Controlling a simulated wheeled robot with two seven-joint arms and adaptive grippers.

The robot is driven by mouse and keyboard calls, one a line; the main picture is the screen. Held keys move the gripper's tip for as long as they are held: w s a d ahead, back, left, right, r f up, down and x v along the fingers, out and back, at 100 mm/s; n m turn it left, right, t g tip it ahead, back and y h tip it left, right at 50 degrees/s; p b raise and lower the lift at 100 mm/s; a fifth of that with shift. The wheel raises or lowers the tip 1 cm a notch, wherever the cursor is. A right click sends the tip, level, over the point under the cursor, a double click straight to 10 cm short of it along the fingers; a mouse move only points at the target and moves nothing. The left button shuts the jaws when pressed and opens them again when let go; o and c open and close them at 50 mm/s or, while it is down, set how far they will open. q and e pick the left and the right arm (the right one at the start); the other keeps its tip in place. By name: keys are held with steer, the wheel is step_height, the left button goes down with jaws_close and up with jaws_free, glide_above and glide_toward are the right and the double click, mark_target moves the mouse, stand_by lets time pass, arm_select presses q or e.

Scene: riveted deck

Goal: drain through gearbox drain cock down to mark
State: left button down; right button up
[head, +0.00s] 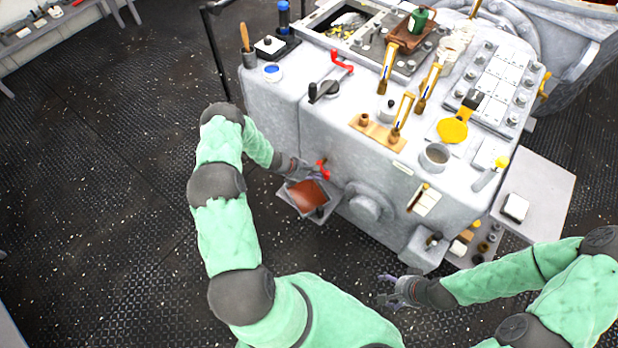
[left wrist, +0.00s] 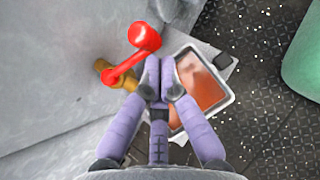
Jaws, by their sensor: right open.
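The gearbox drain cock has a red lever (head: 322,170) low on the front of the grey housing. In the left wrist view its red lever (left wrist: 128,57) slants up and right from a brass body (left wrist: 108,72). Beneath it is a pale tray (head: 288,196) with a reddish-brown surface inside; the tray shows in the left wrist view (left wrist: 232,98). My left gripper (head: 310,172) is at the cock. In the left wrist view its fingertips (left wrist: 160,68) are together, beside the lever, with nothing visible between them. My right gripper (head: 388,288) is open and empty, away from the housing. I cannot make out the level mark.
A round boss (head: 368,207) sticks out right of the tray. A side table (head: 540,190) stands at right. The dark floor at left is clear.

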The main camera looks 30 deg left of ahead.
mark_target(328, 174)
arm_select(q)
steer(key=shift+w+d, duration=0.3)
steer(key=shift+d, duration=0.35)
stand_by(0.4)
steer(key=shift+w+d+b, duration=0.35)
steer(key=shift+w+d, duration=0.15)
steer(key=shift+d, duration=0.15)
steer(key=shift+w+d+b, duration=0.35)
steer(key=shift+w+d, duration=0.35)
steer(key=shift+w, duration=0.25)
